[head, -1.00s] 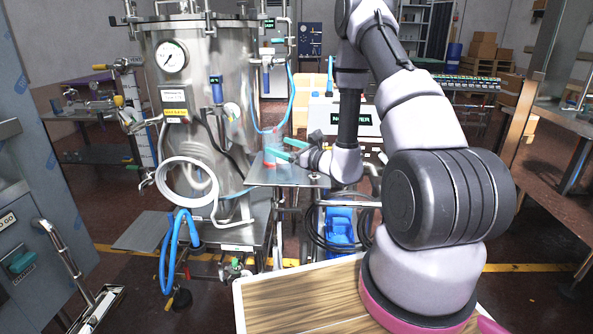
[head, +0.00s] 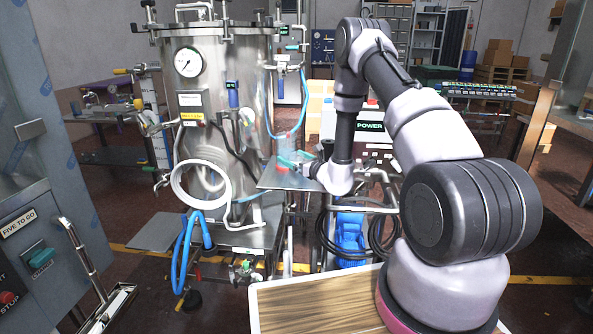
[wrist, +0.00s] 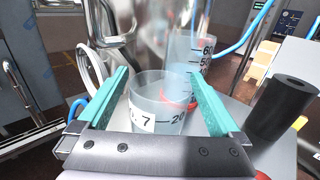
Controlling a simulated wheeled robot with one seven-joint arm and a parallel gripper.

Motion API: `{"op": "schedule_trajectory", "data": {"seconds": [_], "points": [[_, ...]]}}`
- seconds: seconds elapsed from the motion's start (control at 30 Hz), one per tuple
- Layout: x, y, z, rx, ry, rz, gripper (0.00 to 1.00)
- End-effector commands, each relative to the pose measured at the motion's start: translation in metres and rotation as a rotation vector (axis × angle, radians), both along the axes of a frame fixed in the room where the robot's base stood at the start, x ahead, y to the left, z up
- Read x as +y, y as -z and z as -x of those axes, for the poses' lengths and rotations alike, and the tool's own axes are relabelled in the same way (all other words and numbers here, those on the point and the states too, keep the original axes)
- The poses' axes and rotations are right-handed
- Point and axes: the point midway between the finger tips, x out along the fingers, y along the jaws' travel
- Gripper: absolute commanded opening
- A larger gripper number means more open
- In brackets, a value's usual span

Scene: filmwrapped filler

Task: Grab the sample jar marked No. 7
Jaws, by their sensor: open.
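A clear, low sample jar (wrist: 157,88) stands in the wrist view, with a white label ending in "7" and a "20" mark. The teal fingers of my gripper (wrist: 158,75) are open, one on each side of the jar, and not closed on it. A gap shows at the left finger; contact on the right is hard to tell. In the head view my gripper (head: 292,162) is low over the small metal shelf (head: 272,183), and the jar cannot be made out clearly there.
A taller clear graduated vessel (wrist: 190,52) with red marking stands just behind the jar. A black cylinder (wrist: 281,108) is close on the right. The steel tank (head: 212,110), with white and blue hoses, stands left of the shelf.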

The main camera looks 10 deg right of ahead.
Motion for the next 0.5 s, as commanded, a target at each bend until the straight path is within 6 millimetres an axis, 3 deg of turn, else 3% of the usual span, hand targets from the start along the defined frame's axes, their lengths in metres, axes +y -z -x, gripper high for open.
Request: {"op": "schedule_trajectory", "data": {"seconds": [0.1, 0.33, 0.37, 0.5], "points": [[0.0055, 0.0001, -0.0099, 0.0, -0.001, 0.001, 1.0], [0.0063, 0.0004, -0.0115, 0.001, -0.001, 0.0, 1.0], [0.0063, 0.0004, -0.0114, 0.001, -0.001, 0.0, 0.96], [0.0061, 0.0003, -0.0114, 0.001, -0.001, 0.0, 0.43]]}}
